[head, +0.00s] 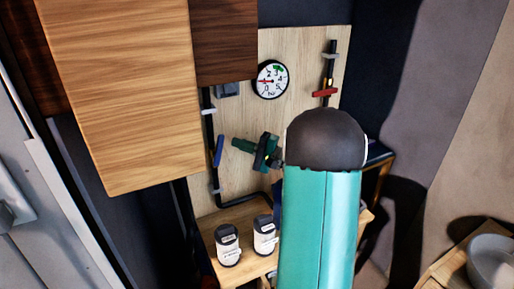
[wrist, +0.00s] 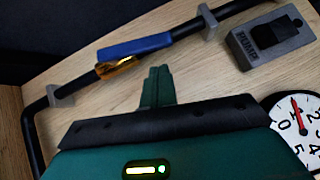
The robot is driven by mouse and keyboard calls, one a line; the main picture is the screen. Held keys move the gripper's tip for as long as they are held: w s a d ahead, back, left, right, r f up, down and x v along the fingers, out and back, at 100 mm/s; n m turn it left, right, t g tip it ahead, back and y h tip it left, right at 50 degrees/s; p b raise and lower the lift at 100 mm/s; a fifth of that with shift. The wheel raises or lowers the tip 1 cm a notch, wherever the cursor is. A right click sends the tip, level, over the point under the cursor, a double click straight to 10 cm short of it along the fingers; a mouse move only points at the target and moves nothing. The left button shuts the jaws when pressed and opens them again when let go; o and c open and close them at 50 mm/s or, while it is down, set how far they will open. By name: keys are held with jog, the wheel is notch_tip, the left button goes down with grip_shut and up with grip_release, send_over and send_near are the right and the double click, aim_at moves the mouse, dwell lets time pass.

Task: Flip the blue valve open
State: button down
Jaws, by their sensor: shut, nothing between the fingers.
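The blue valve handle (head: 218,151) is on the black pipe at the left of the wooden panel. In the wrist view the blue handle (wrist: 136,46) lies nearly along the pipe, at a slight angle to it, with a brass-coloured valve body (wrist: 115,68) at one end. My gripper (head: 236,143) is to the right of the handle in the head view, its green fingers pointing toward it. In the wrist view my gripper's fingers (wrist: 158,72) are together and empty, with a gap between their tips and the handle.
A round gauge (head: 271,80) and a red valve handle (head: 325,93) are on the panel (head: 300,50). A grey pump switch (wrist: 268,38) is near the pipe. Two labelled bottles (head: 228,245) (head: 264,235) stand on the wooden shelf below. A wooden cabinet (head: 120,90) juts out at left.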

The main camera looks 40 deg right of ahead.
aim_at(223, 141)
jog(key=shift+w+a+r, duration=0.1)
jog(key=shift+a+r, duration=0.05)
jog(key=shift+a, duration=0.3)
jog(key=shift+w+a+r, duration=0.1)
jog(key=shift+a, duration=0.3)
jog(key=shift+a, duration=0.1)
jog(key=shift+w+a+r+n+g+h, duration=0.2)
jog(key=shift+a+r+n+g, duration=0.2)
jog(key=shift+n+g, duration=0.2)
jog(key=shift+w+a+r+n+g+h, duration=0.1)
jog(key=shift+a+r+n+g+h, duration=0.15)
jog(key=shift+a+n+g, duration=0.3)
jog(key=shift+d, duration=0.2)
